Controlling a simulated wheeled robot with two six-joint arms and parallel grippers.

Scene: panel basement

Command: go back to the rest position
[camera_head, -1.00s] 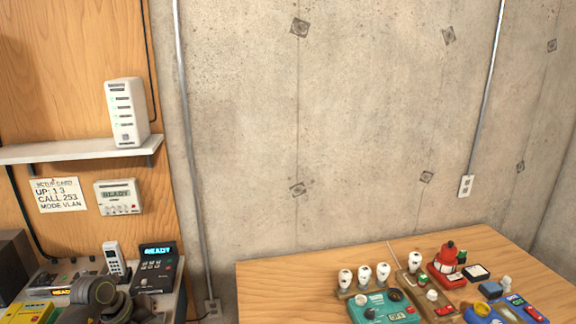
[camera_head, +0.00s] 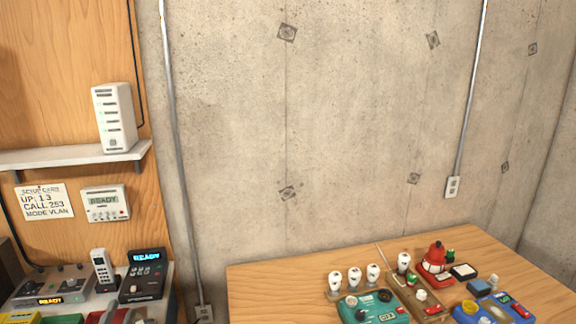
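Neither of my grippers shows clearly in the head view. The lower left, over the desk (camera_head: 78,306) with the devices, is free of my arm. No object of the task is named.
A wooden table (camera_head: 262,286) at lower right bears a teal box (camera_head: 372,308), white bulb-like pieces, a red dome-topped device (camera_head: 434,260) and a blue panel. The desk holds a phone handset (camera_head: 101,266) and a black READY device (camera_head: 143,276). A shelf (camera_head: 70,156) holds a white router (camera_head: 114,118).

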